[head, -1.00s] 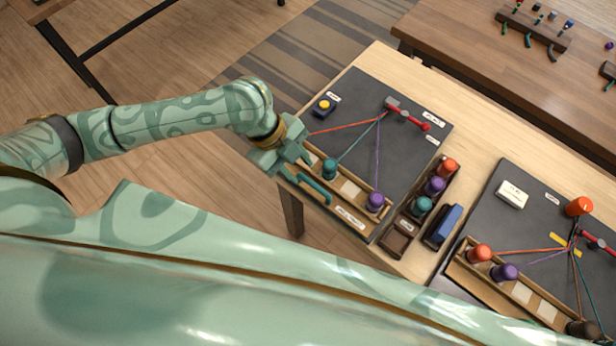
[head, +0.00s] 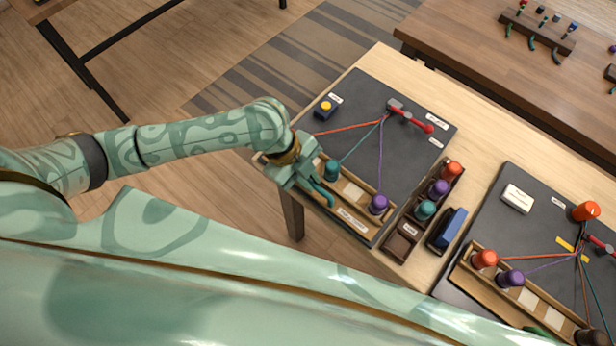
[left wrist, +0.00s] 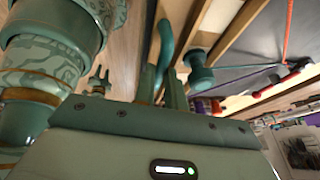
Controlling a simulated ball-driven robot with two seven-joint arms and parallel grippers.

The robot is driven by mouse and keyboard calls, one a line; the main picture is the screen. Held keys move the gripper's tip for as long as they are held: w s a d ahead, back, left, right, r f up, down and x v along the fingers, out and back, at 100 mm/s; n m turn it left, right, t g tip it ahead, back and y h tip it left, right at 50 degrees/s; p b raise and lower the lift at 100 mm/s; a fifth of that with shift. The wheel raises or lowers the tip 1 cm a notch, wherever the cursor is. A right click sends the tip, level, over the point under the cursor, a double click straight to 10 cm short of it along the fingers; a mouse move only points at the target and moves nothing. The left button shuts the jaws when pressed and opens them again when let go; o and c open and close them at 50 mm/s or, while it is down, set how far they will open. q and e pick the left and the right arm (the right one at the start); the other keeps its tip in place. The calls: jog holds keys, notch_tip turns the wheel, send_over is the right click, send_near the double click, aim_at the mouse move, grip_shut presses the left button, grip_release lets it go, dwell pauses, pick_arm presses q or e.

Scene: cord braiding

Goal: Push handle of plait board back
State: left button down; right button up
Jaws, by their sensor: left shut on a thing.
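The left plait board (head: 350,110) is a dark slab on the pale table, with a wooden bobbin rail along its front. Its teal handle (head: 323,193) is on the front side, partly hidden by my left gripper (head: 310,188). In the left wrist view, the curved teal handle (left wrist: 165,45) runs down between the two fingers of my left gripper (left wrist: 160,84), which is shut on it. A teal bobbin (head: 331,170) and a purple bobbin (head: 378,204) stand on the rail. Orange, teal and purple cords fan out from the red-handled clamp (head: 410,116). My right gripper is not in view.
A bobbin rack (head: 424,209) and a blue block (head: 449,228) stand right of the board. A second board (head: 500,222) with cords and bobbins lies further right. A yellow-buttoned box (head: 326,107) sits at the board's back left corner.

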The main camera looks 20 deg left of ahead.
aim_at(322, 177)
pick_arm(q)
jog(key=w, duration=0.1)
jog(key=w+d, duration=0.1)
jog(key=w, duration=0.2)
jog(key=shift+w+d, duration=0.2)
jog(key=shift+d, duration=0.1)
jog(key=c, duration=1.5)
grip_release()
jog(key=shift+o, duration=0.2)
jog(key=shift+w, duration=0.1)
jog(key=p+v, duration=0.4)
jog(key=v, duration=1.2)
jog(key=shift+r, duration=0.15)
